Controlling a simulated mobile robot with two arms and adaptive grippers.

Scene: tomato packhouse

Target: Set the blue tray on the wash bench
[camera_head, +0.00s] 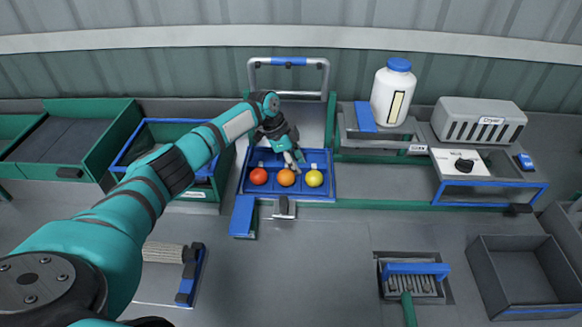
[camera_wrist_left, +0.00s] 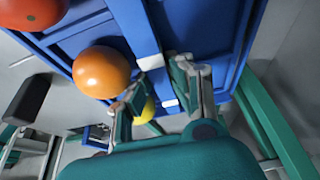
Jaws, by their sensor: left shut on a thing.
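Whether the tray rests or hangs just above the surface, I cannot tell. My right gripper is not in view.
A metal frame (camera_head: 327,75) stands behind the tray. A white bottle (camera_head: 391,95) and a dryer (camera_head: 478,122) stand to its right. A green crate (camera_head: 197,207) is close on the left. A brush (camera_head: 416,268) and a grey bin (camera_head: 500,275) lie front right. The grey front middle is clear.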

